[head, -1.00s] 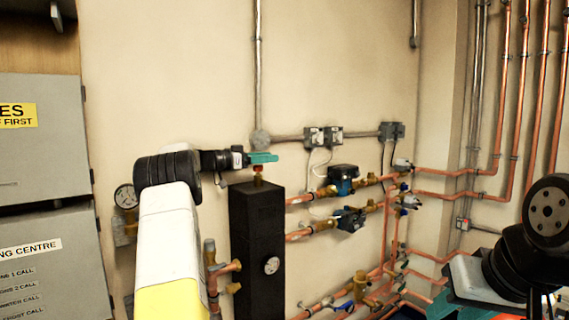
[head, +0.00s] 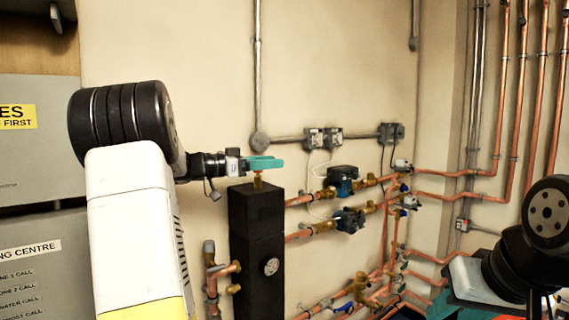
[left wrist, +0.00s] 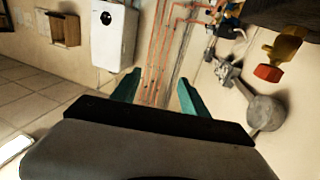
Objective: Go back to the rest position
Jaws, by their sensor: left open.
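My left gripper (head: 266,163) has teal fingers and appears just above the brass fitting (head: 258,183) on top of the black vertical header (head: 257,225) in the head view. In the left wrist view, my left gripper (left wrist: 158,88) has its two fingers apart with nothing between them. A red cap (left wrist: 268,72) on a brass fitting shows to the right of the fingers, apart from them. In the head view the left fingers hide that cap. My right arm (head: 520,245) shows at the lower right; I cannot make out its gripper.
Copper pipes with two pumps (head: 342,181) run along the wall right of the header. Grey control panels (head: 40,130) are at the left. A white wall unit (left wrist: 107,35) shows in the left wrist view. Open floor (left wrist: 35,95) lies left there.

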